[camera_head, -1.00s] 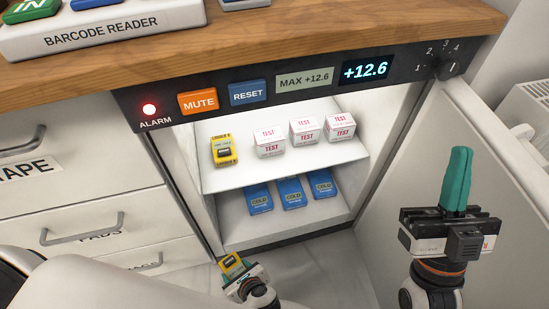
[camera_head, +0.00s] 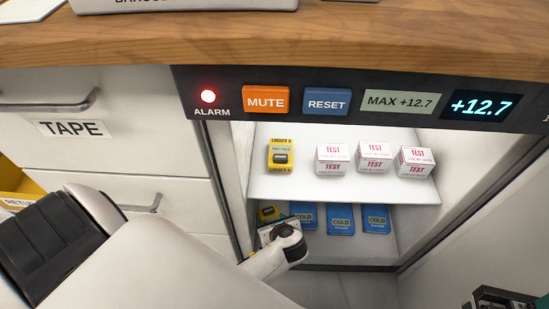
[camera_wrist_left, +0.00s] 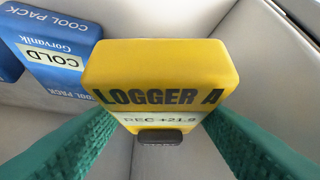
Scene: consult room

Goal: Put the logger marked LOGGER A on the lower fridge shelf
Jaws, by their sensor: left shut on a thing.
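The yellow logger marked LOGGER A (camera_wrist_left: 160,75) sits between the two teal fingers of my left gripper (camera_wrist_left: 160,128) in the left wrist view, its label facing the camera. In the head view the logger (camera_head: 268,213) shows small at the left end of the lower fridge shelf (camera_head: 345,257), left of the blue cold packs. My left gripper (camera_head: 277,226) is shut on it, partly hidden by my wrist. Whether the logger touches the shelf cannot be told. Only a dark part of my right gripper (camera_head: 508,299) shows at the lower right edge; its fingers are unclear.
Blue cold packs (camera_head: 341,220) stand along the lower shelf; one (camera_wrist_left: 48,50) is close to the logger. The upper shelf (camera_head: 340,190) holds a second yellow logger (camera_head: 281,157) and white TEST boxes (camera_head: 374,157). The red alarm lamp (camera_head: 208,96) is lit; the display (camera_head: 480,105) reads +12.7.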

